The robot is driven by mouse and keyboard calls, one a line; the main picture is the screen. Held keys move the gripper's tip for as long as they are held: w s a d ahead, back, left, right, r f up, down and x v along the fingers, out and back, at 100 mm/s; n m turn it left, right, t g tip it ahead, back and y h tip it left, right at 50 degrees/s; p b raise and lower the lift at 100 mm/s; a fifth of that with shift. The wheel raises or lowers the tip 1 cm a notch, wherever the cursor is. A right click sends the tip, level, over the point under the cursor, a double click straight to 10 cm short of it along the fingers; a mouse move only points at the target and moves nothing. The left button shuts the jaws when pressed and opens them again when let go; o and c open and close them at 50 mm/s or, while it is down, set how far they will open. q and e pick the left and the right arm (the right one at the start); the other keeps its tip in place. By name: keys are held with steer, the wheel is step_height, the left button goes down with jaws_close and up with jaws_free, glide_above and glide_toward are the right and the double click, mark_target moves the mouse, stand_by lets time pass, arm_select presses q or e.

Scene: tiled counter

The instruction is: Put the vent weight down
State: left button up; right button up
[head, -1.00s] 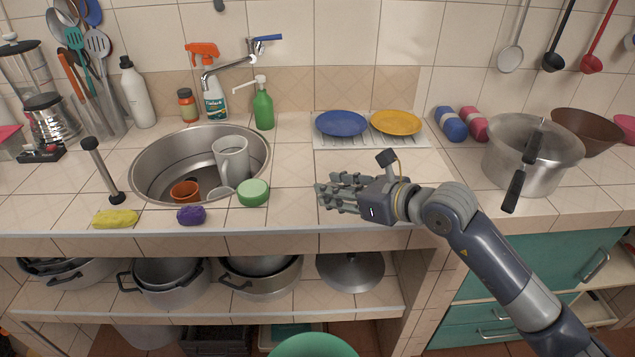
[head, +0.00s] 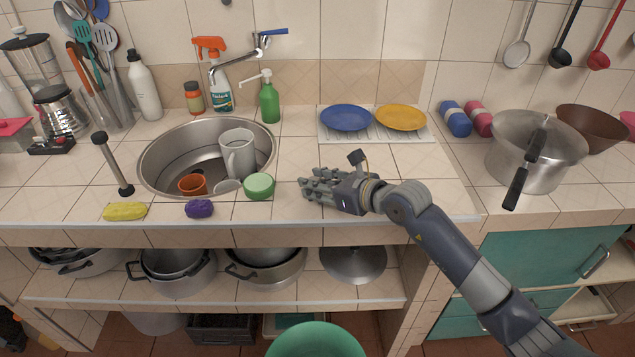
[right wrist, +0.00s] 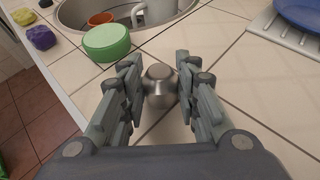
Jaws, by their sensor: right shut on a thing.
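The vent weight (right wrist: 159,86) is a small, shiny metal piece with a rounded top. It sits between the two fingers of my right gripper (right wrist: 158,88) in the right wrist view, and the gripper is shut on it. In the head view my right gripper (head: 318,188) is low over the tiled counter (head: 295,212), right of the sink and close to the front edge. The fingers hide the weight in the head view. I cannot tell whether the weight touches the tiles. My left gripper is not in view.
A green round container (head: 259,186) stands just left of my right gripper. The sink (head: 160,150) holds a grey pitcher (head: 240,158) and an orange cup (head: 193,185). Blue (head: 346,117) and yellow plates (head: 400,117) lie behind. A large metal pot (head: 535,150) stands at right.

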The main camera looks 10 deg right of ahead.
steer(key=shift+f, duration=0.2)
steer(key=o, duration=1.1)
steer(key=shift+r, duration=0.1)
steer(key=shift+r, duration=0.15)
steer(key=b+v, duration=0.1)
steer(key=v, duration=1)
steer(key=shift+b, duration=0.35)
steer(key=shift+s+d+r, duration=0.25)
steer(key=shift+s, duration=0.15)
